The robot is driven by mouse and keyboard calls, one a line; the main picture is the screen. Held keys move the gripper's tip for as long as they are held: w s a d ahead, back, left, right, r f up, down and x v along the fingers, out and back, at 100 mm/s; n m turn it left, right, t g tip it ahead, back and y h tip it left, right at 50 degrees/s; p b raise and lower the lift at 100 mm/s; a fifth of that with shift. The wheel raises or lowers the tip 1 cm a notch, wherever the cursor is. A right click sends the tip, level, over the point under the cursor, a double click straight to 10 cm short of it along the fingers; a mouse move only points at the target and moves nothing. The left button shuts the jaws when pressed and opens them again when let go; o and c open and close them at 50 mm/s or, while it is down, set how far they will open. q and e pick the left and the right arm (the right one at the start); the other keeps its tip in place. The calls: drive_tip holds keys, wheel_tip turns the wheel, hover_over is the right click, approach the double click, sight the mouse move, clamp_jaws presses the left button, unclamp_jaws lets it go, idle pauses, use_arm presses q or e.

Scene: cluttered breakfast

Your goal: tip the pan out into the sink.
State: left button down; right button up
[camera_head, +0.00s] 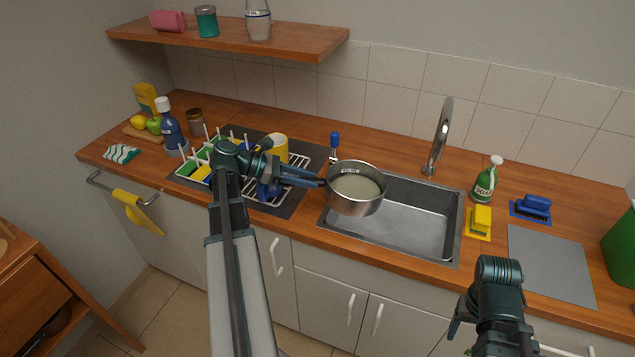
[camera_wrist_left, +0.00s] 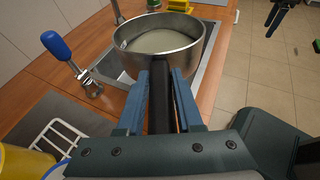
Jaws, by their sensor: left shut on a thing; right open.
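The pan (camera_head: 357,203) is a round steel pot with a pale, cloudy liquid in it. My left gripper (camera_head: 322,183) is shut on the pan's dark handle and holds the pan level over the left part of the sink (camera_head: 417,237). In the left wrist view, the pan (camera_wrist_left: 150,62) is beyond the blue fingers of the left gripper (camera_wrist_left: 160,90), with the handle between them. The sink is a steel basin, and its visible floor is bare. My right gripper (camera_head: 460,335) is open and empty at the front right, before the counter; its fingers are partly hidden.
The tap (camera_head: 440,135) rises behind the sink. A dish rack (camera_head: 290,180) with a yellow mug (camera_head: 275,148) stands left of the sink. Right of the sink are a soap bottle (camera_head: 486,180), a yellow sponge (camera_head: 480,219) and a blue brush (camera_head: 535,205).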

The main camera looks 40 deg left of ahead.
use_arm(q)
drive_tip(key=shift+s+a+r, duration=0.2)
drive_tip(key=shift+s+r, duration=0.05)
drive_tip(key=shift+s, duration=0.15)
